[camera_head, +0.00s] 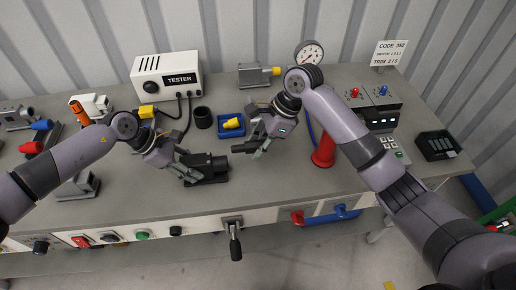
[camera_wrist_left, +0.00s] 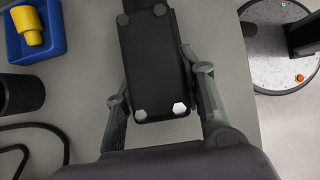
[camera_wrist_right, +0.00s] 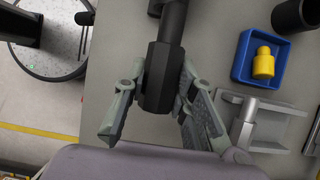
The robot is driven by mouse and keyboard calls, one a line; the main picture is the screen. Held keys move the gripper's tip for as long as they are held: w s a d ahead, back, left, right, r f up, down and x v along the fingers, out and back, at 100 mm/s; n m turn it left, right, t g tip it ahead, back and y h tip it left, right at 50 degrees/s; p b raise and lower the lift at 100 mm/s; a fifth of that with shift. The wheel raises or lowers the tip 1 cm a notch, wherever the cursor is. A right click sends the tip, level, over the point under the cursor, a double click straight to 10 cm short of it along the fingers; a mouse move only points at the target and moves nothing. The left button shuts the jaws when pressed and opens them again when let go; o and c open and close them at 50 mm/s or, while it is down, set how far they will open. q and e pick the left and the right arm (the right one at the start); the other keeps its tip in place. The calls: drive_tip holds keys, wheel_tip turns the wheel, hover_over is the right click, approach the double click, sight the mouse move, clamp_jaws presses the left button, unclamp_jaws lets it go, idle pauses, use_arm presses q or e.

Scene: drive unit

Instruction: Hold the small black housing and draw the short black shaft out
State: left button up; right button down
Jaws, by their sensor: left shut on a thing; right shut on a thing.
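The small black housing (camera_head: 208,169) is near the front middle of the bench. My left gripper (camera_head: 187,170) is shut on it from the left. In the left wrist view the housing (camera_wrist_left: 155,60) is a black block with silver bolt heads between the fingers. The short black shaft (camera_head: 242,149) is in my right gripper (camera_head: 257,150), right of the housing. In the right wrist view the fingers close on the shaft's thick faceted part (camera_wrist_right: 158,78), and a thinner rod runs to the top edge. In the head view the shaft looks apart from the housing, with a narrow gap.
Behind stand a blue tray (camera_head: 222,131) with a yellow part, a black cup (camera_head: 203,117) and the tester box (camera_head: 167,74). A red cone-shaped stand (camera_head: 323,152) is to the right. A lever (camera_head: 234,240) sticks out at the front edge.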

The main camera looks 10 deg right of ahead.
use_arm(q)
drive_tip(key=o, duration=1.3)
drive_tip(key=v, duration=2.3)
drive_tip(key=shift+a, duration=0.1)
